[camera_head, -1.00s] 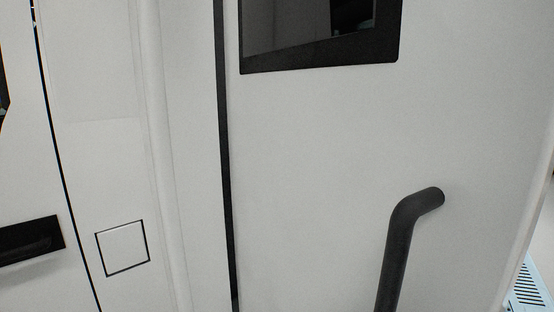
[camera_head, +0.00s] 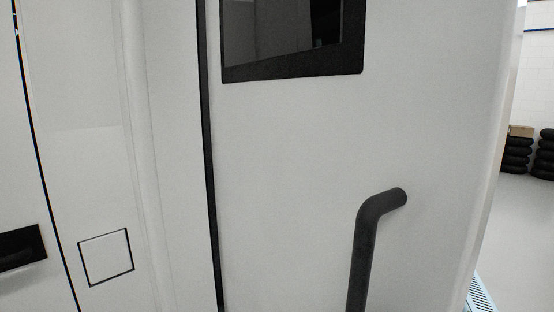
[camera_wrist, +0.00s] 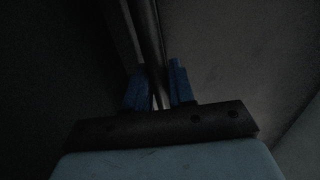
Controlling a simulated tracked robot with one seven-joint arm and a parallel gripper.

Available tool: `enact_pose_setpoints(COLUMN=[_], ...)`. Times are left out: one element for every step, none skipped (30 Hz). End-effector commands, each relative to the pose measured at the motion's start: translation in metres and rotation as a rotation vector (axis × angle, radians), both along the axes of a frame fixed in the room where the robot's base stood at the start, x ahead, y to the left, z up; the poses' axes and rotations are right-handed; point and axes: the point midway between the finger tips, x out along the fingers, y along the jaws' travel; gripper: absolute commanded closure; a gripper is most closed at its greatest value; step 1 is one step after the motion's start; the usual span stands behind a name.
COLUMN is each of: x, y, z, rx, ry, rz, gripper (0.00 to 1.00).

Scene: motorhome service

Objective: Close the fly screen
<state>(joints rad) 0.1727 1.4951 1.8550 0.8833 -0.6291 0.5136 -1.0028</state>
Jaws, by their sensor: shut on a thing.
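My gripper (camera_wrist: 158,84) shows only in the dark wrist view. Its two blue fingers are shut on a narrow upright bar (camera_wrist: 147,32) that runs up between them. The bar may be the edge of the fly screen, but I cannot tell in this light. No screen mesh can be made out in either view. In the head view a white door or wall panel (camera_head: 300,140) fills the middle, and my gripper is out of sight there.
The panel has a dark window (camera_head: 290,35) and a bent black grab handle (camera_head: 365,240) sticking out. A black seal strip (camera_head: 208,150) runs down its left side. At far left is a square hatch (camera_head: 106,257). Stacked tires (camera_head: 517,158) stand beyond open floor at right.

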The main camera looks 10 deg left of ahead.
Motion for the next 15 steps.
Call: enact_pose_setpoints(x=[0.0035,0.0049,0.0066,0.0076,0.0083,0.0088,0.0090,0.0091,0.0090,0.0090,0.0089,0.0089,0.0089,0.0088,0.0087], y=[-0.0039,-0.0058,-0.0080,-0.0092,-0.0101,-0.0107,-0.0109,-0.0110,-0.0109,-0.0108,-0.0107,-0.0107,-0.0105,-0.0105,-0.0105], z=[-0.0003,-0.0002,-0.0001,-0.0001,-0.0001,-0.0001,-0.0001,-0.0001,-0.0001,-0.0001,-0.0002,-0.0002,-0.0002,-0.0002,-0.0001], rx=[-0.001,0.000,0.000,0.000,0.000,0.000,0.000,0.000,0.000,0.000,0.000,0.000,0.000,-0.001,0.000], ry=[0.000,-0.001,0.000,0.000,0.000,0.000,0.000,0.000,0.000,0.000,0.000,0.000,0.000,0.000,0.000], rz=[-0.004,-0.005,-0.006,-0.007,-0.008,-0.008,-0.009,-0.009,-0.008,-0.008,-0.008,-0.008,-0.008,-0.008,-0.008], gripper=[1.00,1.00,1.00,1.00,1.00,1.00,1.00,1.00,1.00,1.00,1.00,1.00,1.00,1.00,1.00])
